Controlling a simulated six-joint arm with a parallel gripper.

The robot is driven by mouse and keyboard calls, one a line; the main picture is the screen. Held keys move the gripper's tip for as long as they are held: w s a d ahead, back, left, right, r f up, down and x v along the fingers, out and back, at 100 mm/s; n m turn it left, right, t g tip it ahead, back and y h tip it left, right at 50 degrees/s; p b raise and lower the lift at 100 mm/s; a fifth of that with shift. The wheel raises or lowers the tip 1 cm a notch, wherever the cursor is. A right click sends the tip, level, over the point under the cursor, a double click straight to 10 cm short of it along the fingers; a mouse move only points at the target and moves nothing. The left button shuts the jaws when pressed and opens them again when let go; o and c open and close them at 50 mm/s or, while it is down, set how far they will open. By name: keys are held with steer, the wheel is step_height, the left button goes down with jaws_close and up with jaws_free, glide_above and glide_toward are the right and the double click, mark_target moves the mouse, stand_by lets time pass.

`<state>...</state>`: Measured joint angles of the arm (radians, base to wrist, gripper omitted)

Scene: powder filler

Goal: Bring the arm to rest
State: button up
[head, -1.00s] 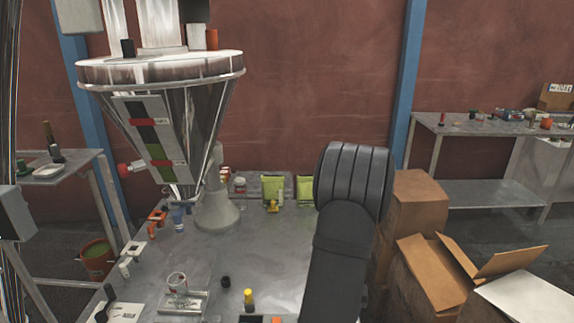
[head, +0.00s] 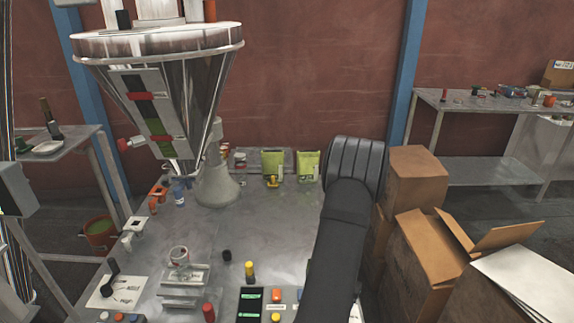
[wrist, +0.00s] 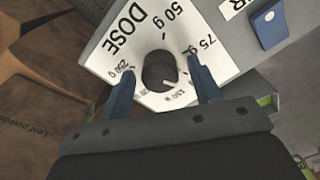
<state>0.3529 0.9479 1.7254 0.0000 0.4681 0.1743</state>
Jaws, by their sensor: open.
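My gripper (wrist: 162,78) is open in the wrist view. Its two blue fingers stand on either side of a black dose knob (wrist: 160,71), with a visible gap on each side. The knob sits on a white dial plate (wrist: 128,40) marked "DOSE" with gram values such as 50 g and 75 g. In the head view my dark arm fills the lower right of the bench, and my gripper is not visible there.
A metal hopper (head: 160,90) stands over the steel bench (head: 245,225). Cardboard boxes (head: 415,255) stand right of my arm. A blue switch (wrist: 268,22) is beside the dial.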

steer(key=m, duration=0.6)
steer(key=shift+r, duration=1.1)
step_height(320, 180, down, 2)
steer(key=shift+f, duration=0.1)
steer(key=n, duration=0.8)
steer(key=shift+n, duration=0.3)
